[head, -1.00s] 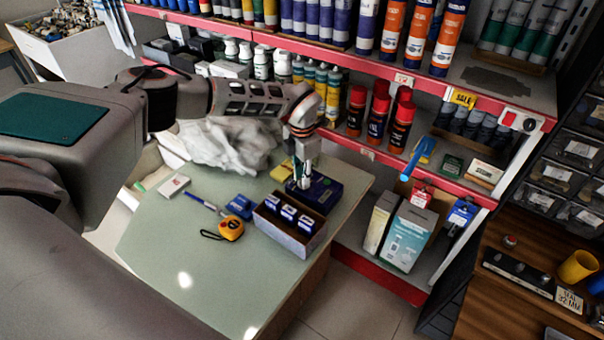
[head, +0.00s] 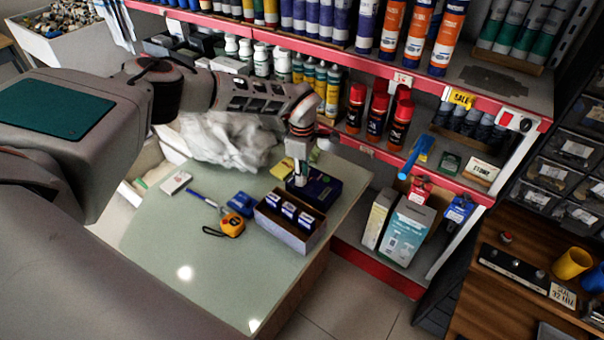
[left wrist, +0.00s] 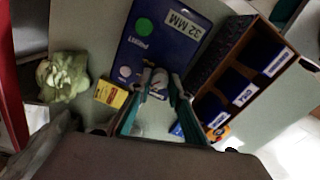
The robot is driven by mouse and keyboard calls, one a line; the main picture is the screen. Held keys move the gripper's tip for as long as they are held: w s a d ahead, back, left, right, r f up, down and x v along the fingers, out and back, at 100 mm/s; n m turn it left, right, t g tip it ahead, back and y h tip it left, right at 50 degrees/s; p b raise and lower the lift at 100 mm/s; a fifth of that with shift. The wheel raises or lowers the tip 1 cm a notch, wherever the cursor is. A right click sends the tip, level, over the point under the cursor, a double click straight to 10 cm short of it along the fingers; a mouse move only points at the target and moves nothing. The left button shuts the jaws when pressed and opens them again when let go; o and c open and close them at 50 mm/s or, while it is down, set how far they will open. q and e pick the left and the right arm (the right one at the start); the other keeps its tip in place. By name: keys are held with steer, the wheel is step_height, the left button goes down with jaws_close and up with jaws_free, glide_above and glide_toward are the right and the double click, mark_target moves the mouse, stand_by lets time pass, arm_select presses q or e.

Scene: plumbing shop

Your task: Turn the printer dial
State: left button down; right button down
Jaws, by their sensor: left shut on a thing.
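The printer (head: 324,188) is a dark blue box on the far right of the glass-topped table. In the left wrist view its top (left wrist: 150,48) shows a green button marked PRINT, a small pale button and a "32 MM" label. The pale dial (left wrist: 156,79) is at the near edge of that top, between the fingertips. My left gripper (head: 298,183) points down onto the printer. In the left wrist view its fingers (left wrist: 155,90) are shut on the dial from both sides. The dial is hidden in the head view. My right gripper is not in view.
An open box (head: 290,222) with several dark blue packs stands beside the printer. A tape measure (head: 231,225), blue pen and small blue box lie to the left. Red-edged shelves stand behind. The table's front is clear.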

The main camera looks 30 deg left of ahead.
arm_select(q)
steer(key=shift+m, duration=2)
steer(key=c, duration=1.8)
jaws_free()
step_height(320, 180, up, 12)
steer(key=shift+s+d, duration=0.1)
